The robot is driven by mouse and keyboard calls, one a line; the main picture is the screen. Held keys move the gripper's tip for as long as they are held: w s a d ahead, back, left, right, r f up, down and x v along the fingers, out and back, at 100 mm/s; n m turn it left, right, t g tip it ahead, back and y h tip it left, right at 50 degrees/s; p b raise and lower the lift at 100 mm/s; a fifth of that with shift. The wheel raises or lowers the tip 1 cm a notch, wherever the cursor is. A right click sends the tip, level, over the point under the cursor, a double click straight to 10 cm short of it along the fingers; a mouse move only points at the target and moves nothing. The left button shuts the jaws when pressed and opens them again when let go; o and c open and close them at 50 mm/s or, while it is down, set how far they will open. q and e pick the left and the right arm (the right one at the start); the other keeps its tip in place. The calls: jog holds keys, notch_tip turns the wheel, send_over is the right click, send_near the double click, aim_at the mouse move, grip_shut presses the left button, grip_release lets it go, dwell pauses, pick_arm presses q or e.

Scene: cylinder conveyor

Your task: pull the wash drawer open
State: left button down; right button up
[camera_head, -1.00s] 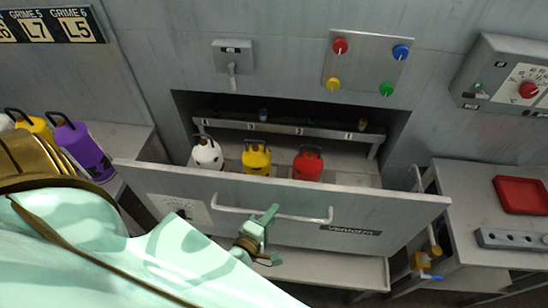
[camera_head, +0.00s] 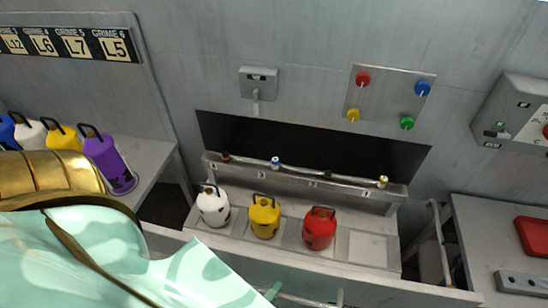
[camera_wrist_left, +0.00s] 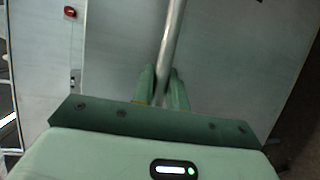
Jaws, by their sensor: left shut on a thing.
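The wash drawer (camera_head: 340,285) is pulled out from the wall, and its inside tray shows with a white canister (camera_head: 213,207), a yellow canister (camera_head: 264,218) and a red canister (camera_head: 319,229) standing in a row. The drawer's bar handle (camera_head: 305,300) shows only in part at the bottom of the head view. In the left wrist view the handle (camera_wrist_left: 172,45) runs between the fingers of my left gripper (camera_wrist_left: 162,88), which is shut on it. In the head view only a tip of the left gripper (camera_head: 272,292) shows. My right gripper is not in view.
A numbered rail (camera_head: 305,180) with small nozzles stands behind the canisters. Left, a counter (camera_head: 155,165) holds a purple canister (camera_head: 106,158) and others. Right, another counter (camera_head: 495,230) carries a red tray (camera_head: 532,237). Coloured knobs and a control box (camera_head: 515,110) are on the wall.

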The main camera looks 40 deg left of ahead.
pick_arm(q)
jog(key=c, duration=1.4)
grip_release()
jog(key=s+r+b, duration=0.2)
jog(key=s+r, duration=0.1)
jog(key=s, duration=1.3)
jog(key=shift+d, duration=0.45)
